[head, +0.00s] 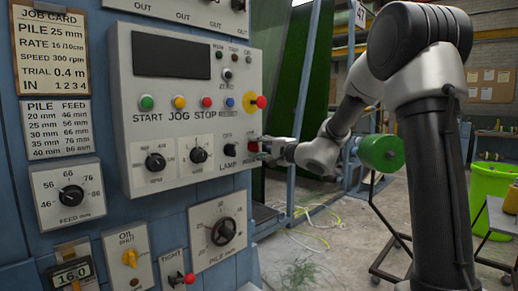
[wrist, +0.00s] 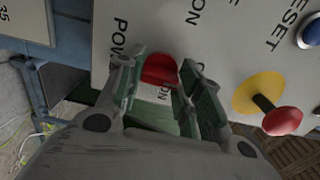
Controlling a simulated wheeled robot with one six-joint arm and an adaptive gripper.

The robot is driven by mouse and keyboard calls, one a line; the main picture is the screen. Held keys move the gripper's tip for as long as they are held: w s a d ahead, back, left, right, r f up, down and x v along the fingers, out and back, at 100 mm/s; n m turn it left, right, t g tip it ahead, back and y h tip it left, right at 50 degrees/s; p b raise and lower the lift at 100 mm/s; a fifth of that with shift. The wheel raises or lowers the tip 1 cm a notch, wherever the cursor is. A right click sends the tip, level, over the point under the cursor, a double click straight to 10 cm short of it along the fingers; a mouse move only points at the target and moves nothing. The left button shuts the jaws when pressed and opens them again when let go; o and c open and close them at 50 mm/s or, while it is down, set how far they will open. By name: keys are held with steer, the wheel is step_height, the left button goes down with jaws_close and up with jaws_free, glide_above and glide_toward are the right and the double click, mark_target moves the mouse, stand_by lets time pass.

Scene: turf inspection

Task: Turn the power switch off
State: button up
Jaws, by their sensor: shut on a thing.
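The power switch is a small red rocker or knob on the grey control panel; it shows in the wrist view (wrist: 160,70) between my fingertips. A label starting "POW" is printed beside it, and a partly hidden "ON" shows between the fingers. My gripper (wrist: 158,84) is closed around the switch, one finger on each side. In the head view my gripper (head: 265,148) reaches the panel's lower right corner from the right and covers much of the switch. I cannot tell which way the switch is set.
The control panel (head: 180,95) has a lamp switch (head: 228,150) just left of my gripper. A red stop knob on a yellow base (head: 261,101) sticks out above it, also in the wrist view (wrist: 282,120). A green roller (head: 381,153) and bin (head: 493,190) stand to the right.

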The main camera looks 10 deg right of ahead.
steer(key=shift+f, duration=0.1)
stand_by(0.3)
steer(key=o, duration=1)
steer(key=shift+s, duration=0.1)
steer(key=v, duration=1.2)
